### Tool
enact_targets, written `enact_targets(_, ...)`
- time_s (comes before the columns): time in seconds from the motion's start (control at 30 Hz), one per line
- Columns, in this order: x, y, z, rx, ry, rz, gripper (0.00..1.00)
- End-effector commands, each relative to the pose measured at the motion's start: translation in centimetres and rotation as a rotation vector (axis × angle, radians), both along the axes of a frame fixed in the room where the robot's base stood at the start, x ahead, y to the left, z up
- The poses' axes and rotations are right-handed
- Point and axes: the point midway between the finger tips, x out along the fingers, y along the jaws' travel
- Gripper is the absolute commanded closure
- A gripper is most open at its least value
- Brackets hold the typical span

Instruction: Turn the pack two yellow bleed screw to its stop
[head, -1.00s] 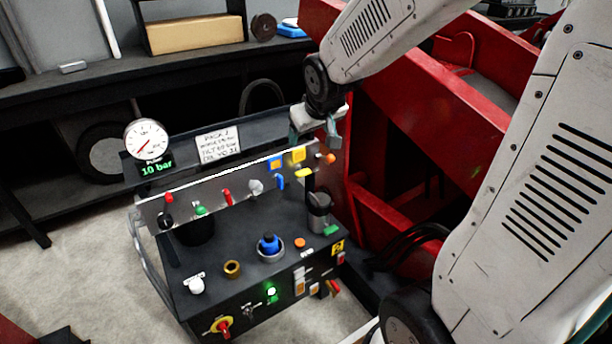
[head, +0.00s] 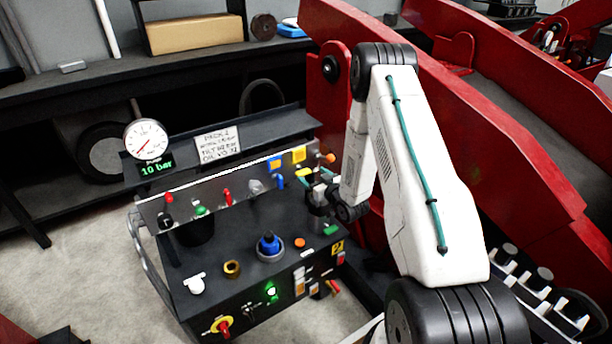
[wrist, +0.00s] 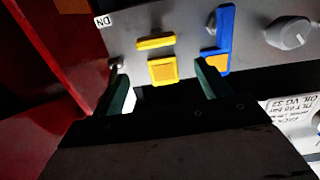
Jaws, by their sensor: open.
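The yellow bleed screw (head: 304,172) shows as a small yellow bar on the sloped grey panel, partly hidden by my wrist in the head view. In the wrist view the yellow bar (wrist: 156,42) lies nearly level across the picture, beside a yellow square plate (wrist: 163,70). My gripper (wrist: 162,68) is open, with its green fingers on either side of the yellow plate and the bar just beyond the fingertips. Nothing is between the fingers, and I see no contact with the bar. In the head view my gripper (head: 315,184) is at the panel's right end.
A blue lever (wrist: 222,28) with a blue plate stands close to the right finger in the wrist view. A grey knob (wrist: 288,33) is farther right. Red machine walls (head: 335,95) rise beside the panel. A gauge (head: 146,140) reads 10 bar on its display.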

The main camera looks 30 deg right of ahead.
Motion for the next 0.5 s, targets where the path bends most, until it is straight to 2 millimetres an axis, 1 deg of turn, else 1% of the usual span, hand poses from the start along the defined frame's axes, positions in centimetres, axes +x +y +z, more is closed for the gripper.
enact_targets(0.03, -0.7, -0.2, -1.3, 0.014, -0.024, 0.0, 0.24)
enact_targets(0.1, -1.3, -0.2, -2.2, 0.027, -0.058, 0.002, 0.24)
enact_targets(0.2, -1.7, -0.3, -2.8, 0.037, -0.088, 0.005, 0.24)
enact_targets(0.27, -1.6, -0.3, -2.9, 0.039, -0.096, 0.006, 0.24)
enact_targets(0.37, -0.7, -0.2, -2.9, 0.039, -0.099, 0.006, 0.24)
enact_targets(0.5, 1.6, -0.1, -2.9, 0.039, -0.1, 0.007, 0.24)
